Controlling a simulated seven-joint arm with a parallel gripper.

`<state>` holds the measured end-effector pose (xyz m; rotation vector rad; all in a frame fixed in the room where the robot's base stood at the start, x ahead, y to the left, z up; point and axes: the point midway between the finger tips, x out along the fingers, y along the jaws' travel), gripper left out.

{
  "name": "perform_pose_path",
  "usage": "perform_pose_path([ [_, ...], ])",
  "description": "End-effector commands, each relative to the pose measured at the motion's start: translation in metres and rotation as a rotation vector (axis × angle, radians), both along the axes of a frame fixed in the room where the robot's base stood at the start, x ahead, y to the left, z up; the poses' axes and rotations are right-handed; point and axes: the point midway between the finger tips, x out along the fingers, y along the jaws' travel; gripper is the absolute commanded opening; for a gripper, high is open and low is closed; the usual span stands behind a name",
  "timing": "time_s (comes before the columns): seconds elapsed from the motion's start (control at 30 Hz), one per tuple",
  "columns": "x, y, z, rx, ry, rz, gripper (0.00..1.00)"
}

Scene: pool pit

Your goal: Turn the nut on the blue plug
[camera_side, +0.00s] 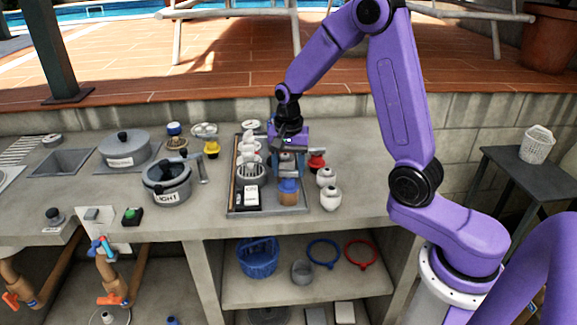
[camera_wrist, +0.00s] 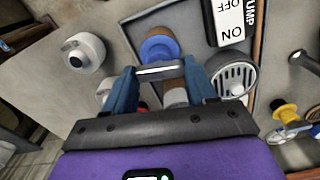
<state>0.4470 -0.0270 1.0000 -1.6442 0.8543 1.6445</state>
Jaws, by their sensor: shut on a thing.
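The blue plug (camera_side: 288,186) stands upright on the tray, with a brown lower part. In the wrist view its blue round top (camera_wrist: 160,46) shows just beyond my fingertips. My gripper (camera_side: 288,168) points down at the plug from behind. In the wrist view my gripper (camera_wrist: 161,72) has its two blue fingers on either side of a silver metal piece (camera_wrist: 160,70), shut on it. This piece lies across the near side of the plug and looks like the nut, but I cannot tell its full shape. My fingers hide part of the plug's lower body.
The tray (camera_side: 262,212) also holds a black-and-white pump switch (camera_side: 247,197) and a round grey drain fitting (camera_wrist: 234,78). White round fittings (camera_side: 330,198) stand close on the right. A yellow-topped valve (camera_side: 211,148) and a lidded pot (camera_side: 167,182) are at the left.

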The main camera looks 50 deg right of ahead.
Motion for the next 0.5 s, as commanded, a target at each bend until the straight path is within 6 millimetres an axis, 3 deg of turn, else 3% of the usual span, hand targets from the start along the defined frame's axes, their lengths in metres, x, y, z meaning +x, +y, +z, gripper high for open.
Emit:
perform_pose_path([
  [0.5,0.0001,0.0000,0.0001,-0.001,-0.001,0.491,0.26],
])
